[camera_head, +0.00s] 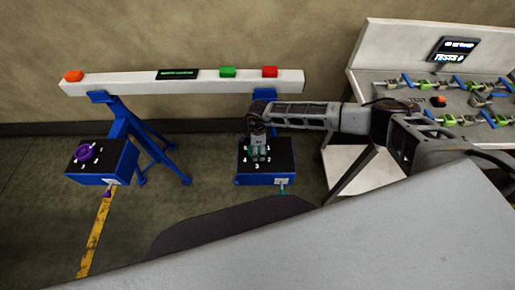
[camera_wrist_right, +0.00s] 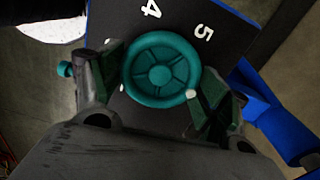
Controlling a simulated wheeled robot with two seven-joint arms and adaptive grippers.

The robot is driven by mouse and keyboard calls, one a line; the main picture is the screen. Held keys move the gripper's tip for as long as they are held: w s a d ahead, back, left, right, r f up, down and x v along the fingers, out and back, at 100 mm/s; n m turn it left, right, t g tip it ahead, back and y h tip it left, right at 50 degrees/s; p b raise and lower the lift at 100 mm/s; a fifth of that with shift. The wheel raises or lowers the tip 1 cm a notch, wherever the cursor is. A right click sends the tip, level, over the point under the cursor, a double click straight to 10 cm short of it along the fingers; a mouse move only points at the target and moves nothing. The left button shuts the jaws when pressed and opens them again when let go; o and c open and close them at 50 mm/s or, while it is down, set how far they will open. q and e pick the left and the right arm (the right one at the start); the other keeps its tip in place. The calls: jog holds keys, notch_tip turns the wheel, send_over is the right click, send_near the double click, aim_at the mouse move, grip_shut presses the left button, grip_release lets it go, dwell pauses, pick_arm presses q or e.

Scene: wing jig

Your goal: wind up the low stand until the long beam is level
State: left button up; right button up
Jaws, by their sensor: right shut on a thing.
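The long white beam (camera_head: 200,84) rests across two blue stands. It looks close to level in the head view, but I cannot tell exactly. The left stand (camera_head: 95,173) has a purple handwheel (camera_head: 86,152) on its black top. The right stand (camera_head: 262,179) has numbers around a teal handwheel, mostly hidden there by my right gripper (camera_head: 259,154). In the right wrist view, the teal handwheel (camera_wrist_right: 161,69) sits between the two fingers of my right gripper (camera_wrist_right: 155,88), which is shut on it. A 4 and a 5 show beside the wheel. My left gripper is not in view.
A bench (camera_head: 365,85) with several clamps and a screen (camera_head: 452,50) stands at right. A pale surface (camera_head: 330,245) fills the lower foreground.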

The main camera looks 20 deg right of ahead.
jog(key=m+b, duration=0.1)
jog(key=m, duration=0.4)
jog(key=shift+m, duration=0.4)
jog(key=shift+m+b, duration=0.4)
jog(key=shift+m, duration=2)
jog(key=o, duration=1)
jog(key=shift+o, duration=0.2)
jog(key=shift+s, duration=0.1)
notch_tip(320, 180, up, 12)
